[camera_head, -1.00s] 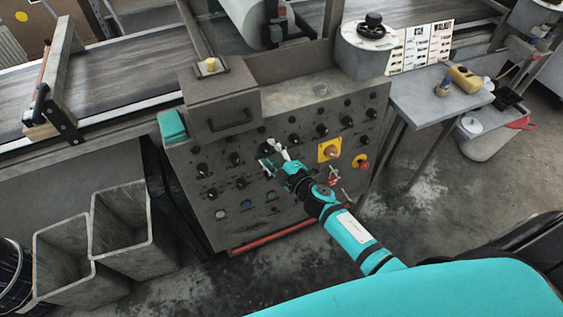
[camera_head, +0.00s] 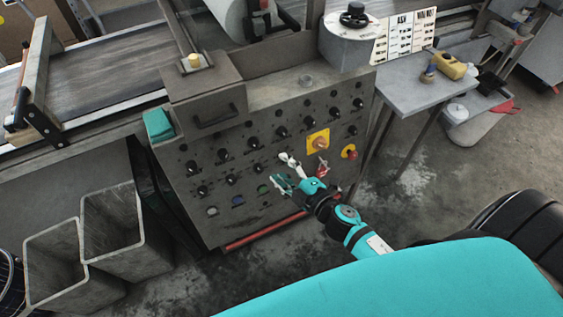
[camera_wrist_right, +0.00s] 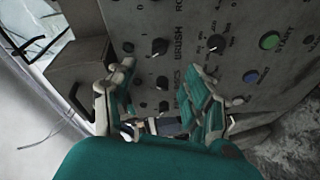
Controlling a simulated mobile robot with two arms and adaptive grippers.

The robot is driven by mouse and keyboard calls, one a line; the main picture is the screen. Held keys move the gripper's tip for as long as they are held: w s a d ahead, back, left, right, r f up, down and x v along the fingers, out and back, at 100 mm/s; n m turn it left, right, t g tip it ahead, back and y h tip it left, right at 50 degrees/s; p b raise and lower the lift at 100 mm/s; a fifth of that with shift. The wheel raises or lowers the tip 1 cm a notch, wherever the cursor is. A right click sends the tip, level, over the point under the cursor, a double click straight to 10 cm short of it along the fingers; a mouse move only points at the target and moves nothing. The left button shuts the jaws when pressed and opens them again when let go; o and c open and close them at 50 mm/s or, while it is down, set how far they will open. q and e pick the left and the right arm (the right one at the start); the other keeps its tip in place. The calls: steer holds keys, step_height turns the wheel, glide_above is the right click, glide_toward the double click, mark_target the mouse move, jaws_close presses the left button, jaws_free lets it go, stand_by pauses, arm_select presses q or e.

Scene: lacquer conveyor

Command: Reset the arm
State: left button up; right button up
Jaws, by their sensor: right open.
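My right gripper (camera_head: 284,172) is in front of the lower right part of a grey control panel (camera_head: 225,205) in the head view. It is empty. In the right wrist view the two fingers of the right gripper (camera_wrist_right: 160,100) stand apart with panel between them. Black knobs, a green button (camera_wrist_right: 269,40) and a blue button (camera_wrist_right: 250,76) show on the panel there. My left gripper is not in view.
A side table (camera_head: 400,88) holds a yellow bottle (camera_head: 450,65). Two grey bins (camera_head: 120,235) stand at left. Bare floor (camera_head: 430,170) lies right of the panel.

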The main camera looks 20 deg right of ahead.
steer(key=s+d+f+m+g+h, duration=0.1)
steer(key=s+f+m+g, duration=0.2)
steer(key=f, duration=0.6)
steer(key=s+d+f+m+g+h, duration=0.1)
steer(key=s+d+f+m+g, duration=0.1)
steer(key=s+f, duration=0.5)
steer(key=s+d+f+m+g+h, duration=0.1)
steer(key=s+f+m+g+h, duration=0.15)
steer(key=f, duration=0.85)
steer(key=s+f+m+g, duration=0.2)
steer(key=s+f, duration=0.3)
steer(key=s, duration=0.4)
steer(key=s+f+m+g, duration=0.2)
steer(key=s+f+g, duration=0.1)
steer(key=s, duration=0.6)
steer(key=s+a+f+m+g, duration=0.1)
steer(key=s+f+m+g, duration=0.1)
steer(key=s+f, duration=0.4)
steer(key=s, duration=0.3)
steer(key=shift+f, duration=0.35)
steer(key=shift+y, duration=0.25)
